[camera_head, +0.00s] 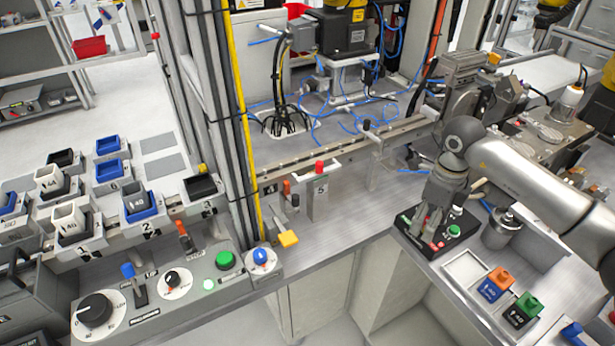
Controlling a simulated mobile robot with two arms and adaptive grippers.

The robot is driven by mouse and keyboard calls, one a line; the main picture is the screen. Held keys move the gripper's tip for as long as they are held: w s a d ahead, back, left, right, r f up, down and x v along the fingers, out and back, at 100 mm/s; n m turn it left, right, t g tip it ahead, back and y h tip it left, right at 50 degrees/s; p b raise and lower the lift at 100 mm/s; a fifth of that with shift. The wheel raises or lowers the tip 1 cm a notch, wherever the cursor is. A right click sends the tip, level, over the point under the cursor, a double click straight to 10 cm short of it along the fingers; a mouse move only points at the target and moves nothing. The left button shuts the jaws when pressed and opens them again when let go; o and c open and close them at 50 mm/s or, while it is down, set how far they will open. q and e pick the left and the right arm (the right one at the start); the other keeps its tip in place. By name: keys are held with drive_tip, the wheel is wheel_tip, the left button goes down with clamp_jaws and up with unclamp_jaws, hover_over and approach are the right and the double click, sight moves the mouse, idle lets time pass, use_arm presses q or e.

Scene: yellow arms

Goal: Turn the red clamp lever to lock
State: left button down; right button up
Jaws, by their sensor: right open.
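My right gripper (428,226) points down at a black box (457,238) with red, green and white buttons; its fingers are close over the box's left part and partly cover it. The gripper is open. A small red-topped part (319,167) stands upright on a grey block marked 5, left of the gripper and across the bare bench. An orange-red handled lever (183,232) stands on the grey control panel at the left, far from the gripper. I cannot tell which of these is the clamp lever. My left gripper is not in view.
The control panel holds a black dial (95,309), a blue lever (129,273) and a green button (226,260). Numbered bins stand behind it. The bench's middle (365,212) is clear.

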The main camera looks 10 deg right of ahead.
sight(426, 222)
drive_tip(key=m+p, duration=0.2)
drive_tip(key=m, duration=0.1)
drive_tip(key=m+p, duration=0.1)
drive_tip(key=m, duration=0.1)
drive_tip(key=shift+a+r+p, duration=0.15)
drive_tip(key=shift+r+p, duration=0.1)
drive_tip(key=shift+p, duration=0.1)
drive_tip(key=m+p, duration=0.6)
drive_tip(key=m, duration=0.1)
drive_tip(key=shift+a+m, duration=0.2)
drive_tip(key=shift+m, duration=0.1)
wheel_tip(426, 222, up, 10)
drive_tip(key=f+b, duration=0.1)
drive_tip(key=b, duration=0.2)
drive_tip(key=a+r+t+y, duration=0.1)
drive_tip(key=a+r+y, duration=0.1)
drive_tip(key=a+y, duration=0.5)
drive_tip(key=a+r+n+t+y, duration=0.1)
drive_tip(key=a+y, duration=0.6)
drive_tip(key=a, duration=1.2)
drive_tip(key=shift+a+r+t, duration=0.35)
drive_tip(key=shift+r+t, duration=0.15)
drive_tip(key=shift+t, duration=0.1)
